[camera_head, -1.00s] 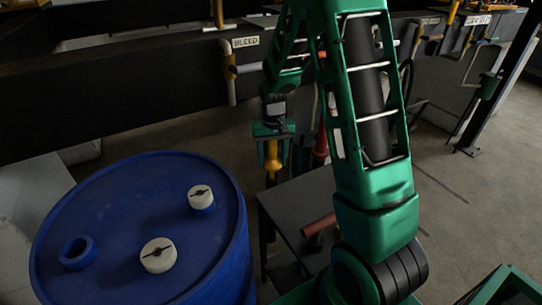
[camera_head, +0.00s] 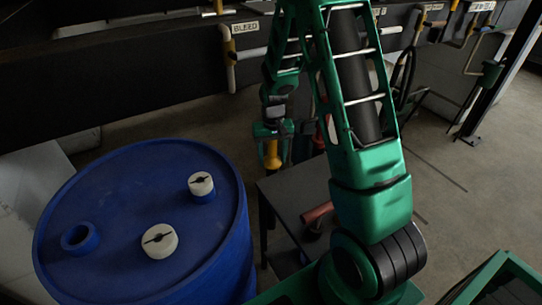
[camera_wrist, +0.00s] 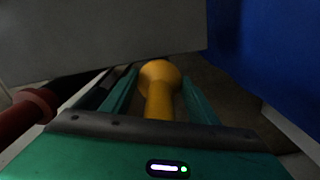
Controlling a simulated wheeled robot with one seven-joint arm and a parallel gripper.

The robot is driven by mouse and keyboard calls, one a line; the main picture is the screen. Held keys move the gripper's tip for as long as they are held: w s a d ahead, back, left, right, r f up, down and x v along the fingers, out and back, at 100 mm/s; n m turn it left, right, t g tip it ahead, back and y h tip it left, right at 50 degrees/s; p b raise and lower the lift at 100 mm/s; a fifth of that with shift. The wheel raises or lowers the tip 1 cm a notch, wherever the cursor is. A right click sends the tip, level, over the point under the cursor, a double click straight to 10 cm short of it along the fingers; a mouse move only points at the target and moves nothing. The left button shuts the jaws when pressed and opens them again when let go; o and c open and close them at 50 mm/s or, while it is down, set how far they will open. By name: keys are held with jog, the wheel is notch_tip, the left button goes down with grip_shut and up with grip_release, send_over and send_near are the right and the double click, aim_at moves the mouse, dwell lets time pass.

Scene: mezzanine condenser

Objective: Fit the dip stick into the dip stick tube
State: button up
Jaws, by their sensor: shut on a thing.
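The dip stick (camera_head: 272,155) shows as a yellow, flared handle below my gripper (camera_head: 273,138). In the wrist view its yellow end (camera_wrist: 158,90) lies between the two green fingers, and my gripper is shut on it. The rest of the stick is hidden or too dark to see. I cannot make out the dip stick tube for certain. An open blue neck (camera_head: 80,239) stands on the blue drum's top at the left. My gripper is to the right of and beyond the drum.
The blue drum (camera_head: 120,195) carries two white caps (camera_head: 201,184) (camera_head: 159,240). A dark grey table (camera_head: 295,195) with a reddish cylinder (camera_head: 317,212) stands right of it. A dark beam (camera_head: 120,80) with pipes runs behind. Open floor lies at the right.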

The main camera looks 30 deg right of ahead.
jog(key=shift+f, duration=0.1)
jog(key=o, duration=1.6)
jog(key=shift+c, duration=0.2)
notch_tip(320, 180, up, 10)
jog(key=shift+r, duration=0.4)
